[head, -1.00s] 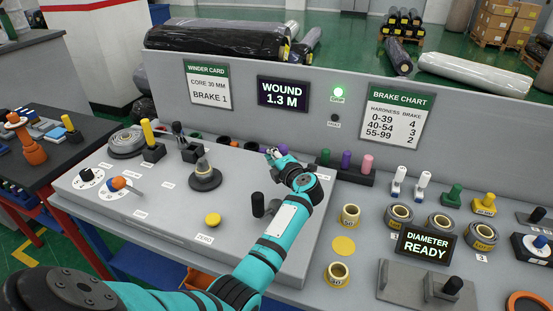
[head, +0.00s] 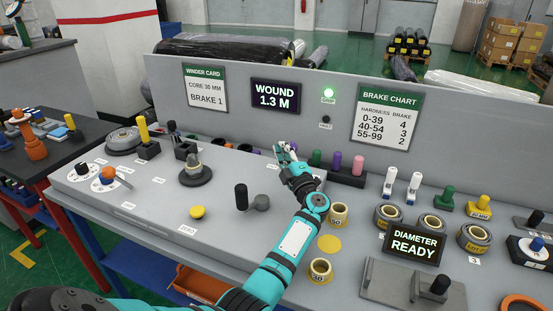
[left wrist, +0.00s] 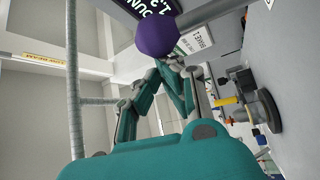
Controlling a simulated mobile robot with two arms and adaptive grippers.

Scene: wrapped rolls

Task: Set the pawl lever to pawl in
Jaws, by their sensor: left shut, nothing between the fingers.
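I cannot tell for sure which control is the pawl lever, as the small panel labels are too blurred to read. A black-handled lever (head: 173,130) stands on a dark block at the panel's back left, beside a yellow-handled lever (head: 143,130). My left gripper (head: 284,150) is shut and empty over the panel's back right, near the colored pegs and apart from the levers. My right gripper is not in view.
A grey cone (head: 194,173), a yellow button (head: 197,212) and two dials, one black (head: 82,169) and one orange (head: 107,175), share the panel. A purple knob (left wrist: 157,37) shows in the left wrist view.

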